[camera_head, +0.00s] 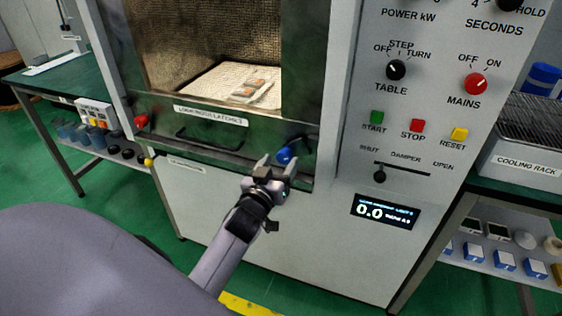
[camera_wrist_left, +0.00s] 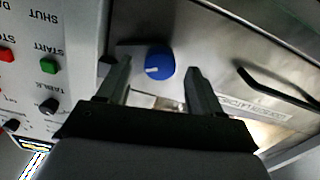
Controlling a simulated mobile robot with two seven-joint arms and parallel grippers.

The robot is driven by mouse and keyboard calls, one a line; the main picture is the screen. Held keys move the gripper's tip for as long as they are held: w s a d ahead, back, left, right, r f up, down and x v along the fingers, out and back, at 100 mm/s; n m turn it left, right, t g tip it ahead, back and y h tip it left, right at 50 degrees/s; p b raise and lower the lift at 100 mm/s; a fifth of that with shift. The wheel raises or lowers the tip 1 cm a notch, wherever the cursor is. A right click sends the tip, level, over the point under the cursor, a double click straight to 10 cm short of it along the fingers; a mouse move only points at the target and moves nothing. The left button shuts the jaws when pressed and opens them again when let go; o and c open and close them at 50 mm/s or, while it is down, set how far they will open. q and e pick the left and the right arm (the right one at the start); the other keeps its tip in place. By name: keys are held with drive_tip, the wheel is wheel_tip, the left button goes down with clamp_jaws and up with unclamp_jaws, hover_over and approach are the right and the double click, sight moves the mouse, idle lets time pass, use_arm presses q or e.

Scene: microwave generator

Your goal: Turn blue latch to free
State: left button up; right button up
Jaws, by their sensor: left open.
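The blue latch (camera_head: 284,155) is a round knob at the lower right of the microwave's door. In the left wrist view the blue latch (camera_wrist_left: 159,63) shows a white mark pointing left. My left gripper (camera_head: 276,163) is right at the latch in the head view. In the left wrist view my left gripper (camera_wrist_left: 157,72) is open, with one finger on each side of the latch; I cannot tell whether they touch it. A red latch (camera_head: 141,121) sits at the door's lower left. My right gripper is not in view.
A dark door handle (camera_head: 208,139) runs left of the blue latch and shows in the left wrist view (camera_wrist_left: 277,92). The control panel (camera_head: 425,130) with knobs and buttons is to the right. Tables stand on both sides, with a cooling rack (camera_head: 540,125) at right.

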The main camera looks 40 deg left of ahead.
use_arm(q)
drive_tip(key=shift+w+a, duration=0.15)
drive_tip(key=shift+w, duration=0.55)
drive_tip(key=c, duration=1.1)
